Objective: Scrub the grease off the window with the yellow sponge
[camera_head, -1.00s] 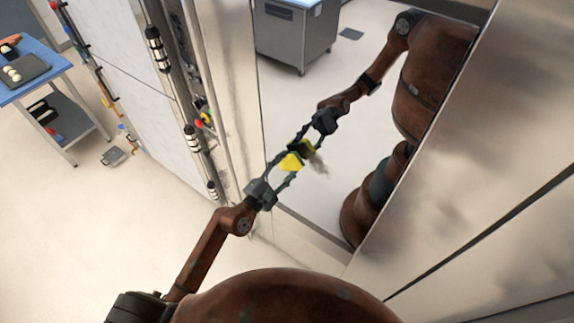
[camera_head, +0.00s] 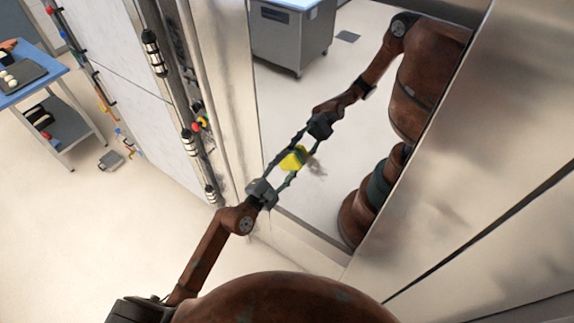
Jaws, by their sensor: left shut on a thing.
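The window (camera_head: 300,110) is a tall, glossy pane that mirrors the room and my own body. A small grey-brown grease smear (camera_head: 316,168) shows on it, just right of the sponge. My left gripper (camera_head: 288,166) is shut on the yellow sponge (camera_head: 292,160) and holds it up at the pane. The sponge and its mirror image meet, so it appears to touch the glass or be very close to it. The second arm and gripper in the pane are my reflection. My right gripper is not in view.
A metal frame (camera_head: 222,90) borders the pane on the left, with pipes and valves (camera_head: 187,140) beside it. A blue-topped table (camera_head: 30,75) with a tray stands at far left.

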